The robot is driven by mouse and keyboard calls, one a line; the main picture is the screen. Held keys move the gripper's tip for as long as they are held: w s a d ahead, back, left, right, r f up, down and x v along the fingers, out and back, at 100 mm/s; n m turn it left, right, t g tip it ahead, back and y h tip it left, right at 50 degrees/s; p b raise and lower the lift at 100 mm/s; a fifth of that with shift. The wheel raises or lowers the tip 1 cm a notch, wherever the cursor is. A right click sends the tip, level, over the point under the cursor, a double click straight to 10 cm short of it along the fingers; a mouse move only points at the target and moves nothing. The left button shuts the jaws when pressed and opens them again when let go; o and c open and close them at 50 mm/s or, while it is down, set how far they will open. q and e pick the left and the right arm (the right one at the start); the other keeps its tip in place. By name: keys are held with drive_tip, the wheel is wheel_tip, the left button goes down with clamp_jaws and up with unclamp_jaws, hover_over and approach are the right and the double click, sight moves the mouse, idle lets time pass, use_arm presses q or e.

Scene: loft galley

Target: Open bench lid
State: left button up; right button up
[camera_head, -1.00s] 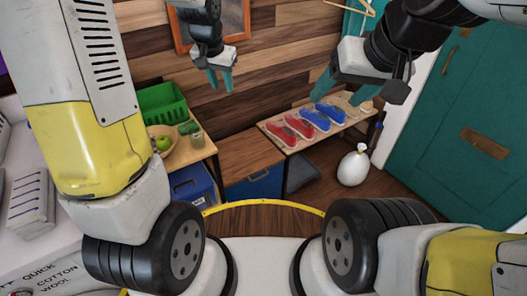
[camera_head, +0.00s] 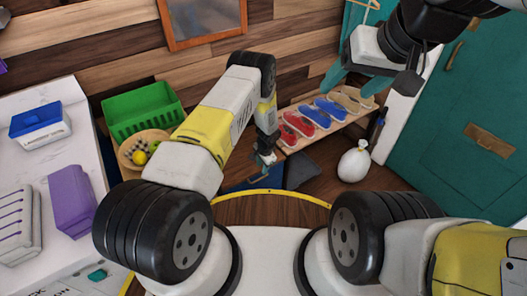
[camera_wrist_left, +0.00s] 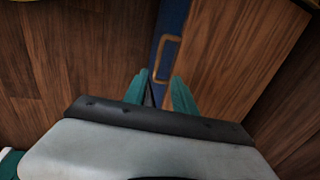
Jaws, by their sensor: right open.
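The bench shows in the left wrist view as a wooden lid (camera_wrist_left: 235,50) beside a narrow blue front (camera_wrist_left: 172,18). A brass loop handle (camera_wrist_left: 158,67) is on the blue front. My left gripper (camera_wrist_left: 164,92) is open just short of the handle, with nothing seen between its teal fingers. In the head view, my left gripper (camera_head: 263,167) is low at the bench, and my left arm hides most of the lid. The lid looks shut. My right gripper (camera_head: 352,82) is open and empty, raised near the shoe shelf.
A shelf with several shoes (camera_head: 330,112) stands right of the bench. A white sack (camera_head: 354,163) stands on the floor near the teal door (camera_head: 470,130). Purple box (camera_head: 70,200) on the white counter.

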sight(261, 179)
use_arm(q)
drive_tip(key=f, duration=0.5)
drive_tip(key=w+f, duration=0.1)
drive_tip(key=f, duration=0.2)
drive_tip(key=shift+a+f, duration=0.3)
drive_tip(key=shift+a, duration=0.05)
clamp_jaws()
idle(1.0)
